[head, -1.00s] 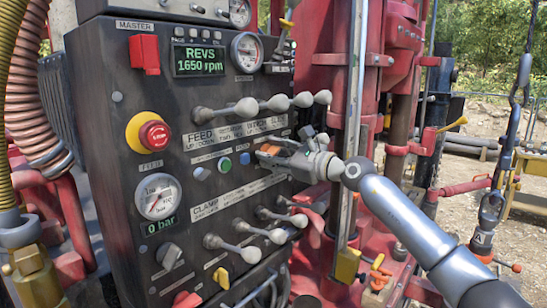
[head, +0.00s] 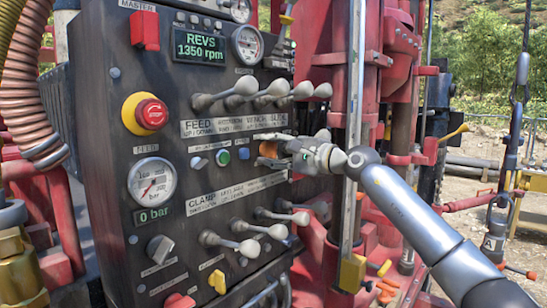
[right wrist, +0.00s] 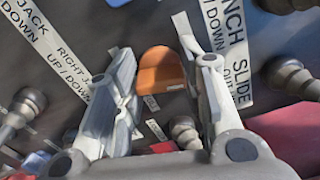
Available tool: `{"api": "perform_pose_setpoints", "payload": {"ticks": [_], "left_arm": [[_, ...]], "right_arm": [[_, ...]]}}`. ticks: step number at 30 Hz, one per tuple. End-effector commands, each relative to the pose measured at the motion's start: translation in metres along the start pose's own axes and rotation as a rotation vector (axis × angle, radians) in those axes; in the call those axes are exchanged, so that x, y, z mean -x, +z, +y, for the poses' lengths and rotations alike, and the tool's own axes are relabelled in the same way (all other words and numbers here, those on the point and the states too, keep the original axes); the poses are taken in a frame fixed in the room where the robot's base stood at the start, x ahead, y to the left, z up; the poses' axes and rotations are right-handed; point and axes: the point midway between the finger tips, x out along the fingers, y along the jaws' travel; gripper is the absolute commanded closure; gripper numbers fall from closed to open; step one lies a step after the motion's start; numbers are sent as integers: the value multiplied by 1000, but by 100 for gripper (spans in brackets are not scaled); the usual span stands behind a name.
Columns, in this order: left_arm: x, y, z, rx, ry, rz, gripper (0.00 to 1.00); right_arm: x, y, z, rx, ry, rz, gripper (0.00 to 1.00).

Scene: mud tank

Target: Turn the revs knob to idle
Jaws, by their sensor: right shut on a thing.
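An orange knob (head: 268,149) is on the dark control panel, at the right end of the button row. It also shows in the right wrist view (right wrist: 160,72), between my fingers, and I take it for the revs knob; its label is not readable. My right gripper (head: 276,151) reaches in from the right and is shut on this knob, with one finger on each side in the right wrist view (right wrist: 157,68). The green revs display (head: 172,46) at the panel's upper left reads 1350 rpm. My left gripper is not in view.
A row of grey-knobbed levers (head: 245,85) sits just above my gripper, and another lever row (head: 248,247) lies below it. A red emergency stop (head: 151,114) is on the left. The red drill mast (head: 320,110) stands close on the right.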

Motion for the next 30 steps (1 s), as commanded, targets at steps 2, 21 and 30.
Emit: {"api": "perform_pose_setpoints", "payload": {"ticks": [2,21,30], "left_arm": [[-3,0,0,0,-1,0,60],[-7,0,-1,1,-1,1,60],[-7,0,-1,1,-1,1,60]], "right_arm": [[0,0,2,53,2,0,87],[0,0,1,234,3,0,87],[0,0,2,234,3,0,62]]}}
